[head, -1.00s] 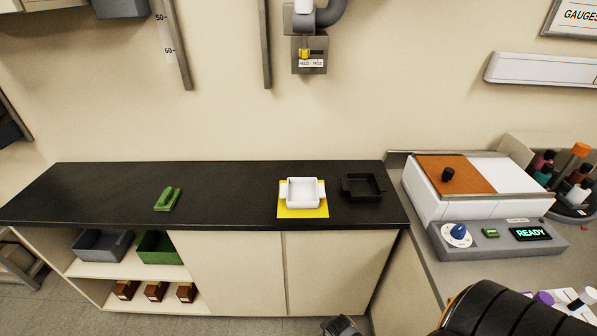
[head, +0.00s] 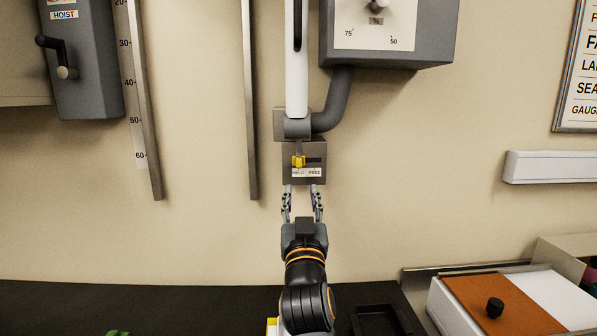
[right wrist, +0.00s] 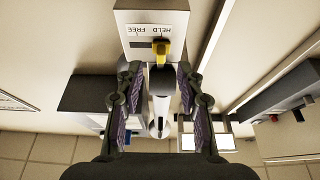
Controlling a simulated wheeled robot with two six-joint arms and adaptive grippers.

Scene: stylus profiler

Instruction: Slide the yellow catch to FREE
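The yellow catch (head: 298,161) sits in the slot of a grey box (head: 316,150) on the wall, at the left end by the HELD word of its label. FREE is at the right end of the label. My right gripper (head: 303,189) is just below the box, pointing up at it, with its fingers apart and nothing between them. In the right wrist view, the catch (right wrist: 160,46) appears upside down beyond the open fingers (right wrist: 157,80), not touching them. My left gripper is not in view.
A grey pipe (head: 337,103) and a white upright tube (head: 297,60) rise above the box. A vertical rail (head: 250,110) stands to its left. A dark counter (head: 180,305) lies below, with a black tray (head: 375,320). The wall beside the box is clear.

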